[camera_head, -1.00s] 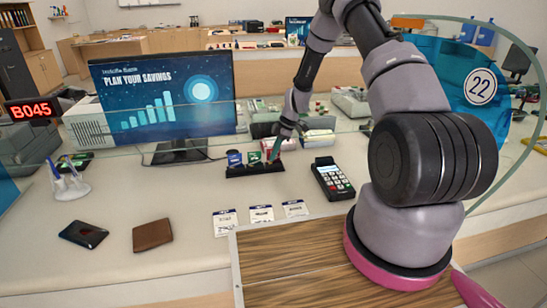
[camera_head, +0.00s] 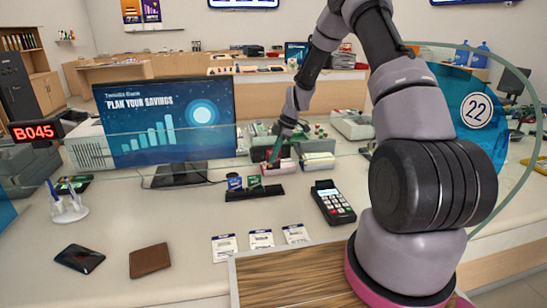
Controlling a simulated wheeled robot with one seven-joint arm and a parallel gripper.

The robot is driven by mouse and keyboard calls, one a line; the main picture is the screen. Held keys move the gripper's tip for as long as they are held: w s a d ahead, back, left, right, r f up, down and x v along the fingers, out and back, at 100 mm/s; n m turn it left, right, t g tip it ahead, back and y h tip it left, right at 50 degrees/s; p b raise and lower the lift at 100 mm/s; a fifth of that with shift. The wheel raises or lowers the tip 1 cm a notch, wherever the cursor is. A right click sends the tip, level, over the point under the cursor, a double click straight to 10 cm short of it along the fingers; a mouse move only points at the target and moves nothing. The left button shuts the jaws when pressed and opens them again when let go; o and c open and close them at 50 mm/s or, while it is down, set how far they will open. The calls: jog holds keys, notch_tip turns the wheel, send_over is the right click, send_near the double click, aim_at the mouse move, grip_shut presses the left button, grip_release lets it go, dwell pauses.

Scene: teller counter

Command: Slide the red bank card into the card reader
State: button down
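A black card holder (camera_head: 255,193) stands on the counter with a blue card (camera_head: 234,182) and a green card (camera_head: 253,181) upright in it. Its right end shows no card. My gripper (camera_head: 272,158) is small in view, above and behind the right end of the holder. A reddish patch shows at its fingertips, against a pink-red block behind; I cannot tell whether this is the red card held. Whether the fingers are open or shut is too small to tell. The dark card reader (camera_head: 333,203), with a keypad and lit screen, lies to the right of the holder.
Several white labels (camera_head: 261,239) lie in front of the holder. A brown wallet (camera_head: 150,260) and a black one (camera_head: 79,258) lie at the front left. A monitor (camera_head: 167,125) stands behind on the left. A glass screen edge crosses the counter. Counter between holder and reader is clear.

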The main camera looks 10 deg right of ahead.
jog(key=shift+r, duration=0.15)
jog(key=shift+r, duration=2.1)
